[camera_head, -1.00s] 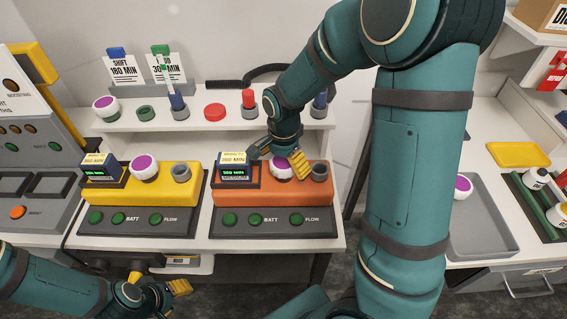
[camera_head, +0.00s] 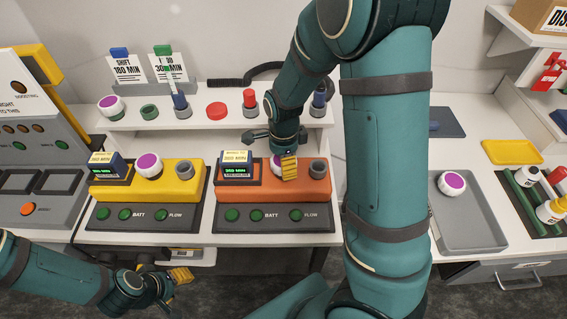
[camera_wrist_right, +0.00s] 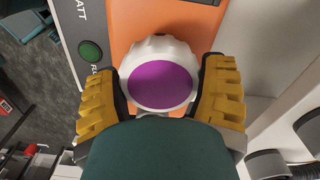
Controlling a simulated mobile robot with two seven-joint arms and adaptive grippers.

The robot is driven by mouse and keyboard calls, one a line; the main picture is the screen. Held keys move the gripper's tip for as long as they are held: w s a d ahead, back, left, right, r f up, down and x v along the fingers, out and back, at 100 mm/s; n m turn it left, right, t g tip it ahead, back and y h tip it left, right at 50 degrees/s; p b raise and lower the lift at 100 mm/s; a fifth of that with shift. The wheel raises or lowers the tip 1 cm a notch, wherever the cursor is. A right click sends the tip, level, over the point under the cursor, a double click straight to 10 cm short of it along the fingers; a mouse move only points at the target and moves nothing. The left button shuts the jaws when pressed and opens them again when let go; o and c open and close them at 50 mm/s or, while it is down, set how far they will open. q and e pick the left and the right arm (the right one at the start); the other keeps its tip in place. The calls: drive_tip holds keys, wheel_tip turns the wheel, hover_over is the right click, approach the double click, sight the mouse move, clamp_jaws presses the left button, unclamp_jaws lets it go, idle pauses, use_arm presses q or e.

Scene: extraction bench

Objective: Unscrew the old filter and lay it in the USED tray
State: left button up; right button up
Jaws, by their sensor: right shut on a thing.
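A white ribbed filter with a purple top (camera_wrist_right: 162,80) sits on the orange unit (camera_head: 315,187). My right gripper (camera_wrist_right: 160,100) is shut on it, one yellow finger on each side. In the head view, my right gripper (camera_head: 270,152) hides most of this filter (camera_head: 275,162). Whether its thread is engaged cannot be seen. A grey tray (camera_head: 476,238) on the right bench holds another purple-topped filter (camera_head: 452,182). I can read no USED label on it. My left gripper (camera_head: 167,284) hangs low at the front left, away from the filters; its opening is unclear.
A yellow unit (camera_head: 196,180) with its own purple-topped filter (camera_head: 149,165) stands to the left. A shelf (camera_head: 230,121) behind holds caps, plugs and another filter (camera_head: 110,106). A yellow tray (camera_head: 513,151) and a rack of bottles (camera_head: 527,176) are at the right.

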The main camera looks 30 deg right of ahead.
drive_tip(key=n, duration=0.5)
drive_tip(key=shift+n, duration=0.3)
drive_tip(key=n, duration=1)
drive_tip(key=shift+r+b, duration=0.1)
drive_tip(key=shift+b, duration=0.25)
drive_tip(key=n, duration=0.4)
drive_tip(key=o, duration=0.8)
drive_tip(key=shift+n, duration=0.7)
drive_tip(key=o, duration=0.4)
